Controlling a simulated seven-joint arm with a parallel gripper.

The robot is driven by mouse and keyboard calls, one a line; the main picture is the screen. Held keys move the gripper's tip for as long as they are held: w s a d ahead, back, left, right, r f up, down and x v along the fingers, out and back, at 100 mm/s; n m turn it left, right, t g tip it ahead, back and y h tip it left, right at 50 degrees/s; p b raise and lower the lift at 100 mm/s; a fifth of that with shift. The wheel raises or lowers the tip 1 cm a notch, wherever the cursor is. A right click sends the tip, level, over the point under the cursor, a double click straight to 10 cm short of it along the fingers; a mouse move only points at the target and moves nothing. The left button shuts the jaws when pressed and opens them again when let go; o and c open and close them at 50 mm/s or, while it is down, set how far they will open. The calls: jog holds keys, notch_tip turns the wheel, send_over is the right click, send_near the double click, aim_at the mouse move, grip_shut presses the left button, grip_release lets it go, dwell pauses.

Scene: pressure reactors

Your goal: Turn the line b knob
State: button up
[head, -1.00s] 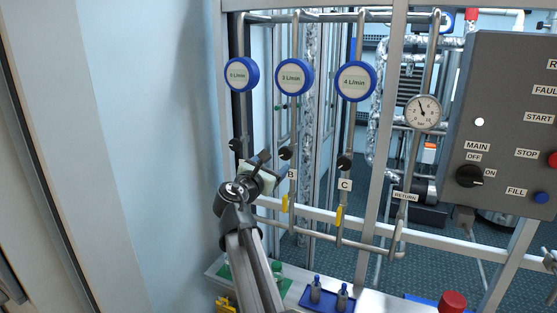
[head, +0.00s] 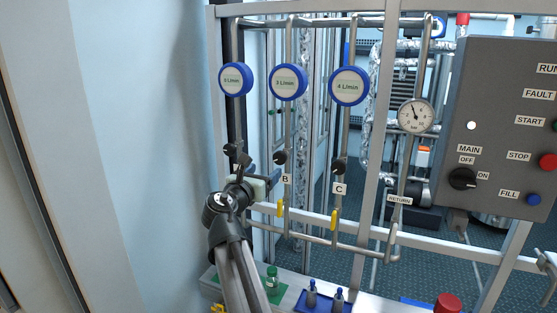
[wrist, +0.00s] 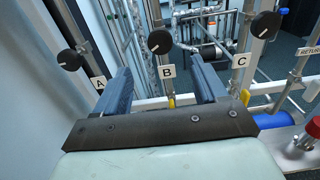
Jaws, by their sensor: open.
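The line B knob (head: 280,157) is a round black knob with a white mark on its pipe, just above the B label (head: 285,180). In the wrist view the knob (wrist: 159,41) lies beyond the fingertips, near the middle between them. My gripper (head: 259,168) is open and empty, to the lower left of the knob in the head view. Its two blue fingers (wrist: 160,68) frame the B label in the wrist view. I see no contact with the knob.
The line A knob (wrist: 70,60) is to the left and the line C knob (wrist: 266,25) to the right. Round blue flow meters (head: 289,83) hang above. Yellow handles (head: 333,220) sit on the pipes below. Bottles (head: 311,293) stand on the shelf underneath.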

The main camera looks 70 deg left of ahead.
aim_at(279, 159)
jog(key=x, duration=1.3)
jog(key=shift+w+a, duration=0.25)
jog(key=shift+a, duration=0.05)
jog(key=c, duration=1.1)
